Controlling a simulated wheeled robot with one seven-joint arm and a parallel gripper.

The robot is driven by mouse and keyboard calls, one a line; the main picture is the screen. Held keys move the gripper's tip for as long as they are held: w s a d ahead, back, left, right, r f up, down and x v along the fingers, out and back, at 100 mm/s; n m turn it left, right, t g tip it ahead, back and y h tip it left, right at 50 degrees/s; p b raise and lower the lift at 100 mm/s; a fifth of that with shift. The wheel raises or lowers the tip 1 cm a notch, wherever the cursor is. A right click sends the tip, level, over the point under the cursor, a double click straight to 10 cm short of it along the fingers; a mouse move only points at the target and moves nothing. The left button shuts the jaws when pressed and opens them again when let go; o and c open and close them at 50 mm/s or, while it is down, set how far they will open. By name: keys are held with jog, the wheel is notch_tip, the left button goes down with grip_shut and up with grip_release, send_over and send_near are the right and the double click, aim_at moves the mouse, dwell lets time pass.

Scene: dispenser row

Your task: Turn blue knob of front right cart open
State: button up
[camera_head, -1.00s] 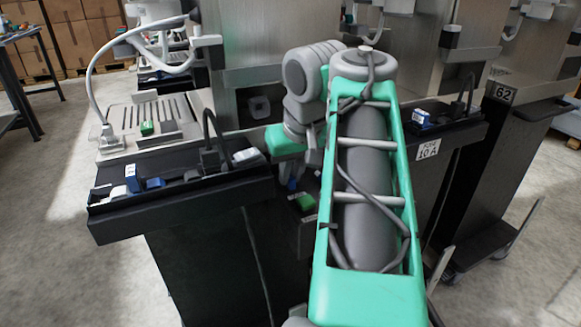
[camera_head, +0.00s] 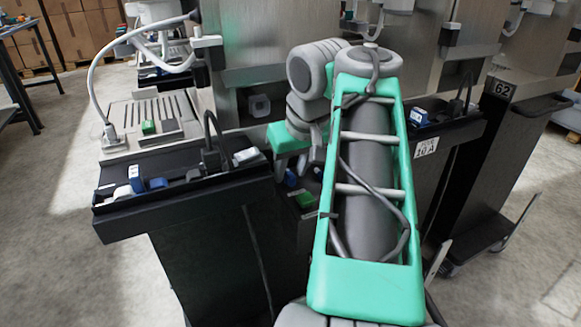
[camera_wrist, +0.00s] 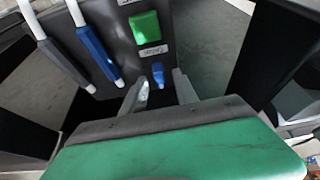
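In the wrist view a small blue knob (camera_wrist: 158,74) stands out from a dark grey panel, below a white label (camera_wrist: 153,51) and a green square block (camera_wrist: 145,27). It looks longer than wide and points roughly up and down the picture. My gripper (camera_wrist: 162,85) is open, its two grey fingers apart on either side of the knob. I cannot tell whether either finger touches it. In the head view the blue knob (camera_head: 291,178) and green block (camera_head: 305,200) show on the cart front, left of my arm.
Two white-tipped handles, one blue (camera_wrist: 97,52), hang left of the knob. A black tray (camera_head: 180,182) with small items juts out left of my arm.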

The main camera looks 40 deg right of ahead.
jog(key=p+v, duration=0.5)
jog(key=v, duration=0.2)
jog(key=shift+r, duration=0.1)
